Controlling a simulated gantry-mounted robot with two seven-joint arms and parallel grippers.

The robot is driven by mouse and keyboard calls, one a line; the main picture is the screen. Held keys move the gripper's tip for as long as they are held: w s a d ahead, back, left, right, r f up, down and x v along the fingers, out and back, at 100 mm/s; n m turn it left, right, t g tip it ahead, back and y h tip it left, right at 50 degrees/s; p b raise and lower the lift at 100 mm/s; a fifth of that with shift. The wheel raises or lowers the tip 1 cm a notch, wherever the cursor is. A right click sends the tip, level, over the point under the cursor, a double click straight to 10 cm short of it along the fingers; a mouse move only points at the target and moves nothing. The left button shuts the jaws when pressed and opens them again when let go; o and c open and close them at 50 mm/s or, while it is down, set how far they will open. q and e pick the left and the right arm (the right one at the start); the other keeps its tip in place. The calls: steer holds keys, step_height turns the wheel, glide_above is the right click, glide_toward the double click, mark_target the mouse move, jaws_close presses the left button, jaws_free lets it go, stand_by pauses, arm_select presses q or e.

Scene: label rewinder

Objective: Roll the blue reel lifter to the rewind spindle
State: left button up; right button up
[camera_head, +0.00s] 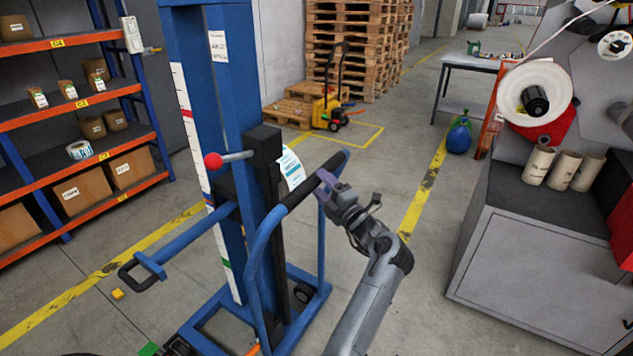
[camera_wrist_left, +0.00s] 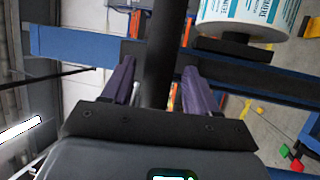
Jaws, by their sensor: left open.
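The blue reel lifter (camera_head: 232,110) stands upright in the middle foreground of the head view, with a push handle (camera_head: 262,240) that has a black grip. A white roll with blue print (camera_head: 291,169) shows partly behind its mast; in the wrist view the roll (camera_wrist_left: 246,12) sits above a dark support. My left gripper (camera_head: 324,188) is open at the right end of the grip. In the left wrist view, the black bar (camera_wrist_left: 163,55) runs between its purple fingers; contact cannot be told. A black spindle hub (camera_head: 535,101) in a white disc is on the grey machine at right.
The grey machine cabinet (camera_head: 540,270) stands at right, with cardboard cores (camera_head: 563,170) on its top. Shelving (camera_head: 80,135) stands at left. A yellow pallet truck (camera_head: 331,108) and stacked pallets (camera_head: 360,45) are behind. Floor between lifter and cabinet is clear, apart from my arm above it.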

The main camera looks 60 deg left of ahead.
mark_target(317, 179)
arm_select(q)
steer(key=shift+x, duration=1.5)
steer(key=shift+c, duration=0.2)
jaws_close()
